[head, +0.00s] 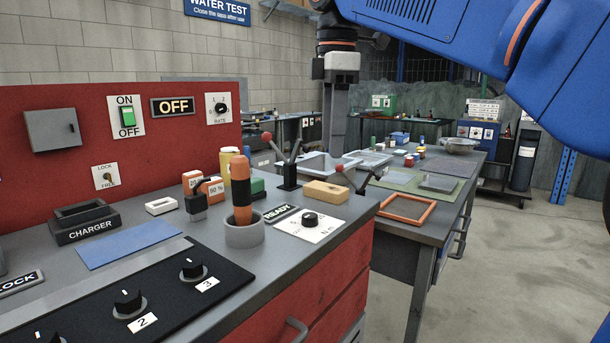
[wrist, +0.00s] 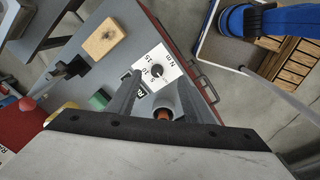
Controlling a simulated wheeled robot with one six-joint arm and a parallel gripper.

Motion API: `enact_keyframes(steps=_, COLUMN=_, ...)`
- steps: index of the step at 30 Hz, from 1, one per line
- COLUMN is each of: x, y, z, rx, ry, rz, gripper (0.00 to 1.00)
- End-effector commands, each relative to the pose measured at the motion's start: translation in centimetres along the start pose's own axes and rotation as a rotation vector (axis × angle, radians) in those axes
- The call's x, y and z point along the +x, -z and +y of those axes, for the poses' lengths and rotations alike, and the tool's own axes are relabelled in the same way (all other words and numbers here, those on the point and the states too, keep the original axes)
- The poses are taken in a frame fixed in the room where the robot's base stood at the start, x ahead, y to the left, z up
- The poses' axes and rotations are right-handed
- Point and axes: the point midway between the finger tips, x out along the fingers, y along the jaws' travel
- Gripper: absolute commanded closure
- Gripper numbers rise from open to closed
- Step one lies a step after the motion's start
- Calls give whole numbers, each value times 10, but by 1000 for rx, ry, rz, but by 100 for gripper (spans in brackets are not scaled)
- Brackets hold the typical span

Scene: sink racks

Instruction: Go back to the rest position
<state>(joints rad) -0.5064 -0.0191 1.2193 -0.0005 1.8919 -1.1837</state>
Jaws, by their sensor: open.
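My gripper (head: 336,148) hangs fingers down from my blue arm, in the upper middle of the head view, above the right end of the grey bench. In the wrist view my gripper (wrist: 160,92) has its two grey fingers spread apart, with nothing held between them. Between and below the fingers show a grey holder (wrist: 167,95) and an orange tip (wrist: 164,114). In the head view an orange-and-black handled tool (head: 241,190) stands upright in the grey round holder (head: 244,235), apart from my gripper.
The grey bench holds a tan block (head: 326,192), a torque dial plate (head: 308,223), a lever with a red knob (head: 289,165), a blue mat (head: 128,242) and a charger (head: 84,222). A second table (head: 462,190) stands behind. Open floor (head: 510,260) lies at right.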

Motion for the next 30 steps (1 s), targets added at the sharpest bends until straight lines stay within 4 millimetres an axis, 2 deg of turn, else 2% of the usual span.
enact_keyframes(steps=1, x=8, y=-16, z=-8, rx=70, ry=-13, rz=4, gripper=54)
enact_keyframes(steps=6, x=43, y=-58, z=-31, rx=304, ry=-60, rz=23, gripper=54)
enact_keyframes(steps=11, x=81, y=-94, z=-57, rx=524, ry=-105, rz=46, gripper=54)
enact_keyframes(steps=17, x=136, y=-134, z=-96, rx=798, ry=-160, rz=82, gripper=54)
enact_keyframes(steps=23, x=199, y=-167, z=-141, rx=1068, ry=-213, rz=125, gripper=54)
enact_keyframes(steps=30, x=284, y=-198, z=-198, rx=1387, ry=-276, rz=188, gripper=54)
